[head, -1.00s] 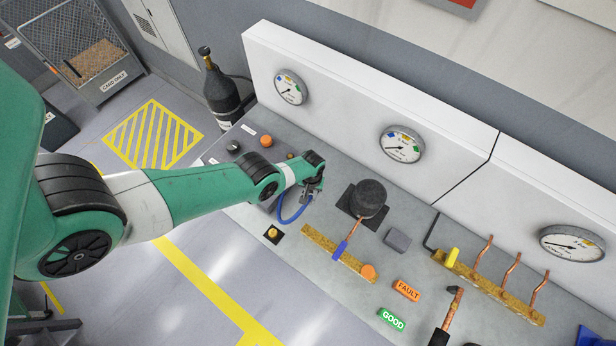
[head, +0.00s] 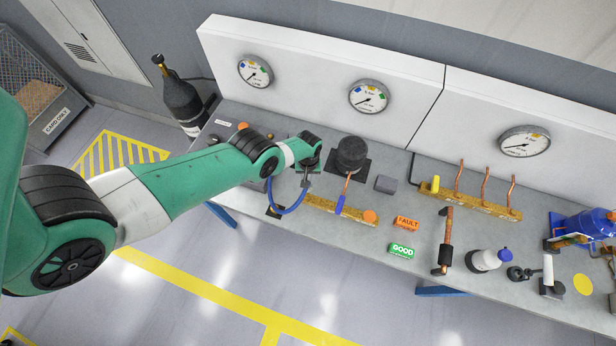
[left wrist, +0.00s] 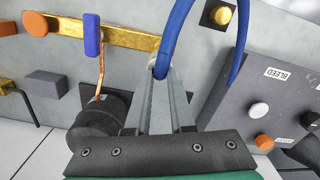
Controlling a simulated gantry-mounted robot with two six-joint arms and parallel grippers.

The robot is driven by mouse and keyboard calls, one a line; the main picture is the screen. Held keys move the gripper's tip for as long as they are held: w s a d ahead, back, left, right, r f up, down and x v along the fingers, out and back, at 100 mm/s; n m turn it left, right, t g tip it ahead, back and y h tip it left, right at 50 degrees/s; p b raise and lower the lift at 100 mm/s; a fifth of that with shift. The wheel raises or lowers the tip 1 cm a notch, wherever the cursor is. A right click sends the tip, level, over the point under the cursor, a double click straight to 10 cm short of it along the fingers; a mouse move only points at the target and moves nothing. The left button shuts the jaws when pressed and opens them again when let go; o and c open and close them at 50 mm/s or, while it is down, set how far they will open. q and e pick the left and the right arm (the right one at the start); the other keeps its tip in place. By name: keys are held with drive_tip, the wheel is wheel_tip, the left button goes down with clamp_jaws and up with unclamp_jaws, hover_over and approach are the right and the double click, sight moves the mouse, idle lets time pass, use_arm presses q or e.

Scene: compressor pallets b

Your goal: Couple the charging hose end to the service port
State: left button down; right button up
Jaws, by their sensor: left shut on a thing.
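My left gripper (head: 306,184) is shut on the end of the blue charging hose (head: 287,211), above the bench and just left of the black compressor (head: 351,157). In the left wrist view the blue hose (left wrist: 178,32) loops up from between the fingertips (left wrist: 160,80); the fingers hide most of its end fitting. A copper tube (left wrist: 100,72) runs from the compressor to a blue sleeve (left wrist: 92,34) on a brass bar, apart from the gripper. A brass fitting (left wrist: 220,15) stands on a black square. I cannot tell which one is the service port. My right gripper is not in view.
The grey panel with knobs and a BLEED label (left wrist: 275,74) stands beside the hose. An orange FAULT block (head: 406,222), a green GOOD block (head: 401,251) and a grey block (head: 385,184) lie right of the compressor. A brass rack (head: 470,199) holds copper tubes.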

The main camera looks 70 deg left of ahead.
use_arm(q)
drive_tip(key=shift+f+b, duration=2)
drive_tip(key=shift+f, duration=0.1)
drive_tip(key=shift+f+b, duration=1.55)
drive_tip(key=c, duration=0.7)
unclamp_jaws()
wheel_tip(320, 180, up, 8)
drive_tip(key=p, duration=0.7)
drive_tip(key=shift+f, duration=0.1)
drive_tip(key=shift+f, duration=0.1)
